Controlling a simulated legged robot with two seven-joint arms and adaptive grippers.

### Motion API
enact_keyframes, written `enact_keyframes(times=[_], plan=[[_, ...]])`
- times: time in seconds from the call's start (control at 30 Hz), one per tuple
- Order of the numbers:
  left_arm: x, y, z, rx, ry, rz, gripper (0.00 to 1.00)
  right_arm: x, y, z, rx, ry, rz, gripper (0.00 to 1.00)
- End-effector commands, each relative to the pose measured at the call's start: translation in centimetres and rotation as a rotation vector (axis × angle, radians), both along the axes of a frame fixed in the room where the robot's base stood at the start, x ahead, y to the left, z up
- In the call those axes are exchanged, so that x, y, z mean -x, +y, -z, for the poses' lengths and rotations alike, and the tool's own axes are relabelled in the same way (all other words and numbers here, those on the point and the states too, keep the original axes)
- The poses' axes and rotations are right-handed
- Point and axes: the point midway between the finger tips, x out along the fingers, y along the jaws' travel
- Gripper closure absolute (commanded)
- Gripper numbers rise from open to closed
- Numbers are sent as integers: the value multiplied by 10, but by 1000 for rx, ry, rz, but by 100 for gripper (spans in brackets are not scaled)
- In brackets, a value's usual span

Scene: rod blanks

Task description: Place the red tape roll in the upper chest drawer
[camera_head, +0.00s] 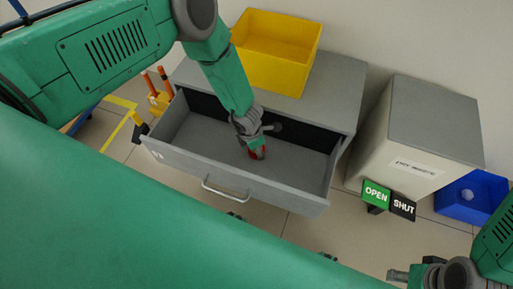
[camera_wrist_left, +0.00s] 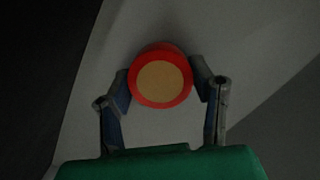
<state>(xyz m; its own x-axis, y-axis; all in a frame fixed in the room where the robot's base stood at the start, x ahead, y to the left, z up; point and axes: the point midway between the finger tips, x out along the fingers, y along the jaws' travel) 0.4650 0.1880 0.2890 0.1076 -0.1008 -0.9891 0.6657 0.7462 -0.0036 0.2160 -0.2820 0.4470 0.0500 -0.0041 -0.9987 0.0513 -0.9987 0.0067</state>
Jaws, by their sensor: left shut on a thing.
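The upper drawer (camera_head: 205,150) of the grey chest is pulled open, and its floor shows bare around my left gripper. My left gripper (camera_head: 256,147) reaches down inside the drawer, near its middle. In the left wrist view the tape roll (camera_wrist_left: 160,77), red with a tan round face, sits between the two fingers. I cannot tell whether the roll touches the drawer floor. My right gripper (camera_head: 398,275) is at the bottom right, away from the chest; its jaw state is unclear.
A yellow bin (camera_head: 275,60) stands on the chest top (camera_head: 335,85). To the right are a grey-topped waste box (camera_head: 395,150), a green OPEN sign (camera_head: 376,195), a black SHUT sign (camera_head: 402,207) and a blue bin (camera_head: 455,205). Orange-topped posts (camera_head: 160,90) stand left of the drawer.

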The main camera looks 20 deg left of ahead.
Motion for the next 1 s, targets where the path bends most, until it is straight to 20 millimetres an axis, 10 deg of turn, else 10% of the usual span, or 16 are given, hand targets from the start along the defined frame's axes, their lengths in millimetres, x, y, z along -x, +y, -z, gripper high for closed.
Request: enact_keyframes(times=[0.1, 0.5, 1.0], plan=[[0, 0, 1, 0, 0, 0, 30, 0, 0, 1, 0, 0, 0, 60], [0, 0, -5, 0, 0, 0, 30, 0, 0, -4, 0, 0, 0, 60], [11, 10, -99, 2, 0, -2, 30, 0, 0, -59, 0, 0, 0, 60]])
